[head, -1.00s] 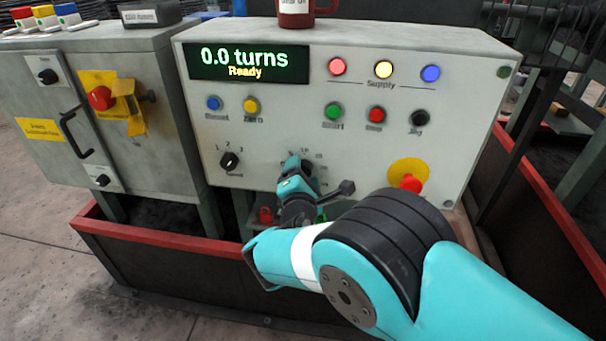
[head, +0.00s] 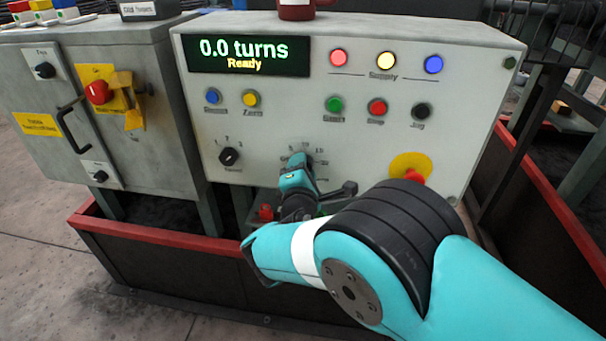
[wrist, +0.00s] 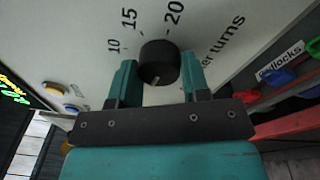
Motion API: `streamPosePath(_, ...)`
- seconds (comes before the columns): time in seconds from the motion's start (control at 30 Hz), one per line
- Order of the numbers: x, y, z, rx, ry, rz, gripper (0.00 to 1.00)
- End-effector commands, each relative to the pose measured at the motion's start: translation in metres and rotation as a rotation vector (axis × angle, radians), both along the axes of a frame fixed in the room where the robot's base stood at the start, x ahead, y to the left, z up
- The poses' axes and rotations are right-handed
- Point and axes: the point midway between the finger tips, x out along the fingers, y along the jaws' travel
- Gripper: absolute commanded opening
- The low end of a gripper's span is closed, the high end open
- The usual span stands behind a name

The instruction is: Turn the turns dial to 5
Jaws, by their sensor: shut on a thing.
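The turns dial is a round black knob (wrist: 158,62) on the pale panel, with 10, 15 and 20 printed around it in the wrist view. A short pale mark shows on the knob's lower edge there. My gripper (wrist: 158,74) is shut on the knob, one teal finger on each side. In the head view my gripper (head: 297,165) covers most of the dial, and small scale numbers show just above it. The display (head: 248,55) reads "0.0 turns" and "Ready".
A smaller black selector (head: 228,156) sits left of my gripper. Start (head: 334,104), stop (head: 377,107) and jog (head: 421,111) buttons are above it. A red emergency button (head: 411,176) on yellow is to the right, close to my arm. A red-rimmed barrier (head: 160,236) runs below.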

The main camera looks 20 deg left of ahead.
Motion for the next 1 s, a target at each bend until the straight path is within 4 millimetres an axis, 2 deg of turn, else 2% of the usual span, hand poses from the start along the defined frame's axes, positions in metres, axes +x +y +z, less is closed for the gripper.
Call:
streamPosePath(0.13,-0.0001,0.0002,-0.0051,0.117,0.026,0.0,0.19)
streamPosePath(0.6,-0.0001,0.0005,-0.0037,0.469,0.111,0.0,0.19)
streamPosePath(1.0,-0.0001,0.0003,-0.001,0.596,0.143,-0.002,0.19)
